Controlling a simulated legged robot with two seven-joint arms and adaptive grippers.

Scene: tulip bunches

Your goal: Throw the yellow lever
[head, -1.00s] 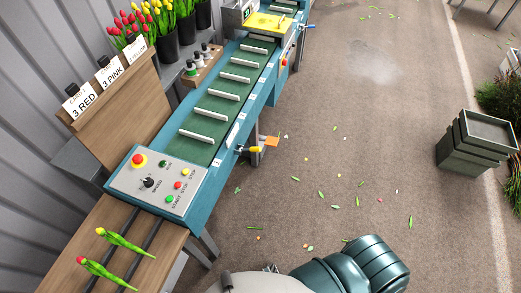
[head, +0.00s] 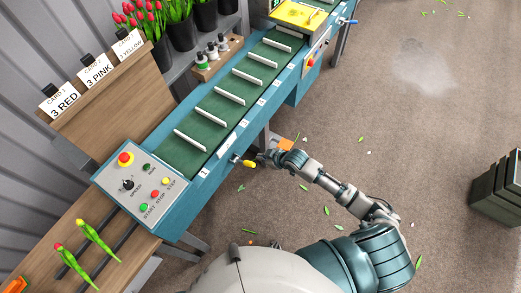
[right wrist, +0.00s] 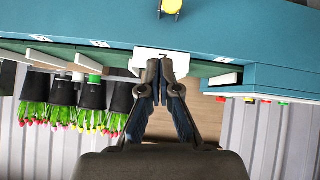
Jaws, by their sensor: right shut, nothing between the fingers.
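The yellow lever (head: 248,163) sticks out from the blue side of the conveyor (head: 215,110), a little beyond the control panel. In the right wrist view the yellow lever (right wrist: 171,6) shows at the top edge, partly cut off. My right gripper (head: 262,158) is close to the right of the lever tip; whether it touches is hard to tell in the head view. In the right wrist view my right gripper (right wrist: 161,64) is shut and empty, with the lever apart from its fingertips. My left gripper is not in view.
The control panel (head: 138,187) has a red knob and several buttons. Tulips (head: 98,240) lie on the near wooden table. A dark crate (head: 497,190) stands at right. The floor beside the conveyor is mostly clear.

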